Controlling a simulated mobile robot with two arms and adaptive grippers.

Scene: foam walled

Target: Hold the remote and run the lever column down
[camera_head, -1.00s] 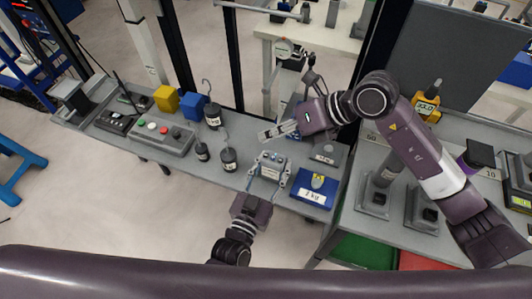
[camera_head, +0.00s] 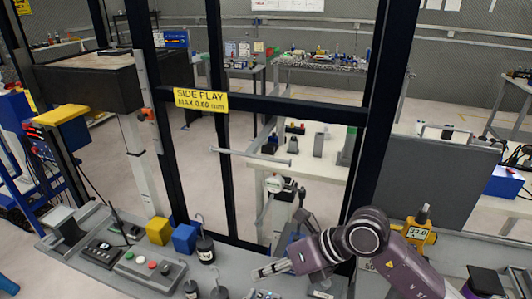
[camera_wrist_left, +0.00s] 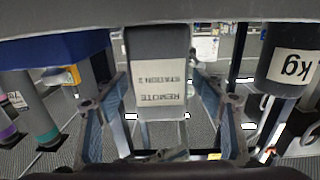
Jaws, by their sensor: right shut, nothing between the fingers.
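The remote (camera_wrist_left: 158,80), a grey block with an upside-down "REMOTE STATION 2" label, stands between the two fingers of my left gripper (camera_wrist_left: 160,105) in the left wrist view. I cannot tell whether the fingers press on it. My left gripper is outside the head view. My right gripper (camera_head: 268,270) is shut and empty, pointing left above the bench in the head view. A pale upright column (camera_head: 137,160) with an orange part near its top stands behind the bench at left, under a dark top. I cannot tell if this is the lever column.
A button box (camera_head: 150,268), yellow cube (camera_head: 159,231), blue cube (camera_head: 185,238) and hooked weights (camera_head: 205,249) crowd the bench. A black kg weight (camera_wrist_left: 290,55) hangs close in the left wrist view.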

